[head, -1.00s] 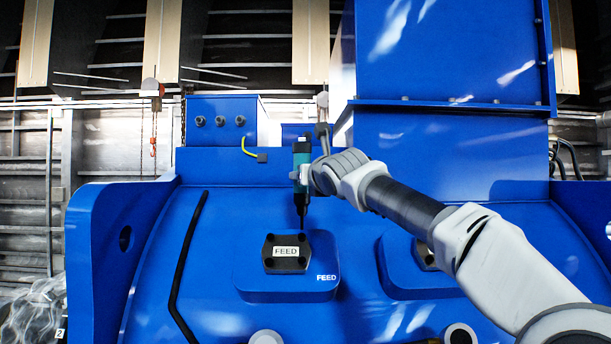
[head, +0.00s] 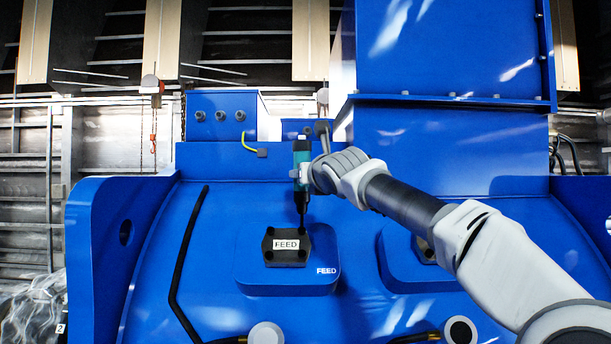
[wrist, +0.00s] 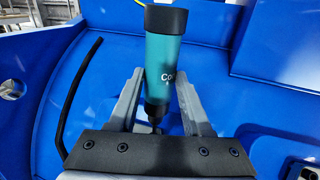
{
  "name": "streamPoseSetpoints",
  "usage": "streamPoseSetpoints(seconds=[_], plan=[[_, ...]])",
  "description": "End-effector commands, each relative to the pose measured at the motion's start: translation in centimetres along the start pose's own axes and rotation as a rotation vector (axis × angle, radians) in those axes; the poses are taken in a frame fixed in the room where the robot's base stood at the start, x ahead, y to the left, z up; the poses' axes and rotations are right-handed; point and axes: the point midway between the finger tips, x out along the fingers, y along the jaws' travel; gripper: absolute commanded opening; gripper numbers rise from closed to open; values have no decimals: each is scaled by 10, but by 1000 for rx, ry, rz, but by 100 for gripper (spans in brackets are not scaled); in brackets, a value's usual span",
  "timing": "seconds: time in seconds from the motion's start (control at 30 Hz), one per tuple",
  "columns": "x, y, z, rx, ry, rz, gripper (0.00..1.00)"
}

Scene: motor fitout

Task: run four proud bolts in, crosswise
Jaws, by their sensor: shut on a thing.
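My gripper (head: 302,174) is shut on a teal and black driver (head: 301,157), held upright with its dark bit pointing down. The driver also shows between my fingers in the wrist view (wrist: 170,70). The bit's tip is at the far right corner of a black cover plate (head: 287,258) labelled FEED, by the bolt there (head: 302,230). I cannot tell whether the tip touches that bolt. Dark bolt heads show at the plate's other corners, such as the near left one (head: 269,255). How proud each bolt stands is too small to tell.
The plate sits on a raised blue pad (head: 250,280) on the large blue motor housing. A second pad (head: 395,265) lies to the right, partly behind my arm. A black cable (head: 185,250) runs down the left. A tall blue box (head: 450,50) rises behind at right.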

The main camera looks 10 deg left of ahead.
Motion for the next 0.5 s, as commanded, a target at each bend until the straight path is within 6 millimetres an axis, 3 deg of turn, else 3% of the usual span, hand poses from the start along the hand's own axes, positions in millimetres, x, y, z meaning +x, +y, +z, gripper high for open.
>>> streamPoseSetpoints(seconds=[0.5], plan=[[0, 0, -5, 1, 1, 0, 0]])
